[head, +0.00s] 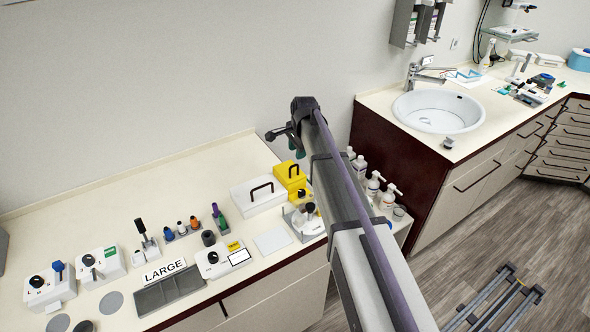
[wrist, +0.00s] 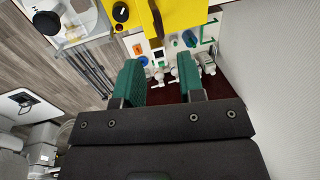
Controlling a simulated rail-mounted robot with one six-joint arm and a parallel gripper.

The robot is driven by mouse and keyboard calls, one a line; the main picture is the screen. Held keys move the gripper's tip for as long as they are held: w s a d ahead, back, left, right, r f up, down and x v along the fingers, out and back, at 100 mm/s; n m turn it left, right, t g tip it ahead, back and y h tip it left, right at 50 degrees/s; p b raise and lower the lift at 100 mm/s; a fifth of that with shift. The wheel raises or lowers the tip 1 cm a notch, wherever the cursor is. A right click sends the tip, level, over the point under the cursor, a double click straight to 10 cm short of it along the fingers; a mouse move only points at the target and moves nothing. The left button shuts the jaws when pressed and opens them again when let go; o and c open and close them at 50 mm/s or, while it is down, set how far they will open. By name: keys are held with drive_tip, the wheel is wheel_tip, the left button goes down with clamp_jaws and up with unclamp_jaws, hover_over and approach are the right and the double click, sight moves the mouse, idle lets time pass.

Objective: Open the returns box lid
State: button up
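A yellow box (head: 290,170) with dark handles stands at the right back of the left counter. A white box (head: 250,197) with a black handle (head: 262,188) on its closed lid stands just left of it. No label shows which is the returns box. My gripper (head: 294,146) is up in the air behind and above the yellow box in the head view. In the wrist view its two green fingers (wrist: 163,80) are spread apart with nothing between them. The yellow box (wrist: 185,14) shows beyond the fingertips, with a dark handle (wrist: 155,15) partly cut off.
A clear holder (head: 305,222) with dark-capped items stands in front of the yellow box. White pump bottles (head: 375,186) stand on a lower shelf right of the counter, partly behind my arm. A LARGE sign (head: 165,271), grey tray (head: 170,292) and several devices fill the counter's left.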

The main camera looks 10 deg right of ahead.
sight(295, 165)
drive_tip(key=f+b, duration=0.1)
drive_tip(key=f, duration=0.1)
drive_tip(key=f+b, duration=0.2)
drive_tip(key=w+f+b, duration=0.1)
drive_tip(key=f, duration=0.1)
drive_tip(key=shift+a+f+b, duration=0.25)
drive_tip(key=shift+a+b, duration=0.05)
drive_tip(key=shift+r, duration=0.1)
drive_tip(key=shift+r, duration=0.1)
drive_tip(key=shift+c, duration=0.2)
clamp_jaws()
